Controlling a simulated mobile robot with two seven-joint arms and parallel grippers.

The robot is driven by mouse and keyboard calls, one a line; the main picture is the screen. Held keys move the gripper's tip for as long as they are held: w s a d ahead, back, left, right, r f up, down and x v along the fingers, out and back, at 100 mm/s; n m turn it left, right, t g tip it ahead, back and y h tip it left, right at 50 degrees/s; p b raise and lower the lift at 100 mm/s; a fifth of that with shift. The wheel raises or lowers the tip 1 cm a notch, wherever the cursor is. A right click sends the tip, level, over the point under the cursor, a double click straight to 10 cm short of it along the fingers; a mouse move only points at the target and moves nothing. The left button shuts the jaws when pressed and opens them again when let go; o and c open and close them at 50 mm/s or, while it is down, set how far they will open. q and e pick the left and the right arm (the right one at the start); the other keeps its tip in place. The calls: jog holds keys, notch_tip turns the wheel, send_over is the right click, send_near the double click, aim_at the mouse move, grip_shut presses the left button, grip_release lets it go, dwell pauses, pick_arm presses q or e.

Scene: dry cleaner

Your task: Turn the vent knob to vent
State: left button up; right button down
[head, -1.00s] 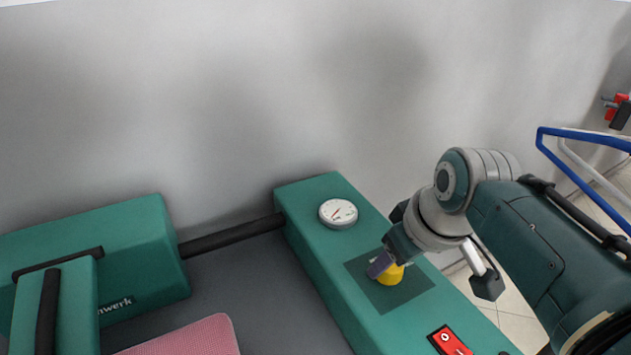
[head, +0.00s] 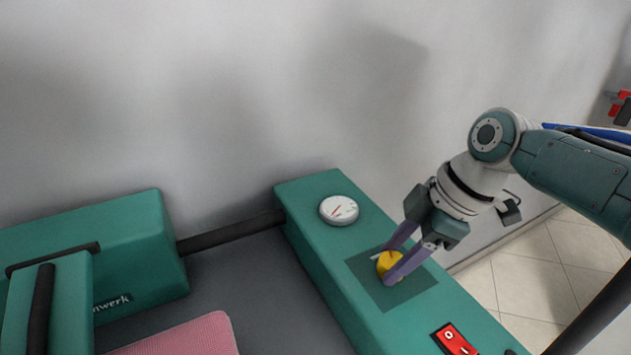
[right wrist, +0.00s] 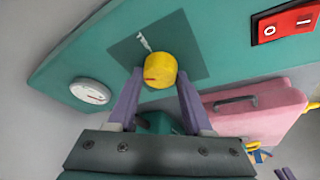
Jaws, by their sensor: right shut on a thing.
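The vent knob (head: 386,264) is a round yellow knob on a dark square plate (head: 408,292) on top of the green console. My right gripper (head: 390,267) is shut on it, with one purple finger on each side. In the right wrist view the knob (right wrist: 161,67) sits between the fingertips. A small reddish mark shows on its lower left part, and a white mark (right wrist: 144,42) lies on the plate above the knob. I cannot read any label by it. My left gripper is not in view.
The green console (head: 318,262) also bears a round white gauge (head: 339,210) behind the knob and a red switch (head: 453,339) in front. A pink padded board (head: 185,338) lies to the left. A grey wall stands behind, and tiled floor shows at right.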

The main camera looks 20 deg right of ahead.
pick_arm(q)
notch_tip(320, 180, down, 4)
jog(key=b, duration=0.3)
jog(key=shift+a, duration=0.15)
pick_arm(e)
jog(key=n, duration=0.2)
jog(key=n+g, duration=0.1)
jog(key=shift+d+f+n+y, duration=0.1)
jog(key=shift+f+n+y, duration=0.15)
jog(key=shift+n+y, duration=0.05)
pick_arm(q)
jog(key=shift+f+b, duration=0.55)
jog(key=shift+b, duration=0.1)
pick_arm(e)
jog(key=shift+r+n+g, duration=0.15)
jog(key=shift+n+g, duration=0.15)
jog(key=shift+n, duration=0.3)
jog(key=shift+c, duration=1.5)
grip_release()
jog(key=shift+r, duration=0.1)
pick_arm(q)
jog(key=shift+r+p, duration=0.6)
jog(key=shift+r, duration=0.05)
pick_arm(e)
jog(key=w+v, duration=0.1)
jog(key=v, duration=0.8)
jog(key=shift+s+d+r, duration=0.2)
jog(key=shift+s+r, duration=0.2)
jog(key=shift+s, duration=0.05)
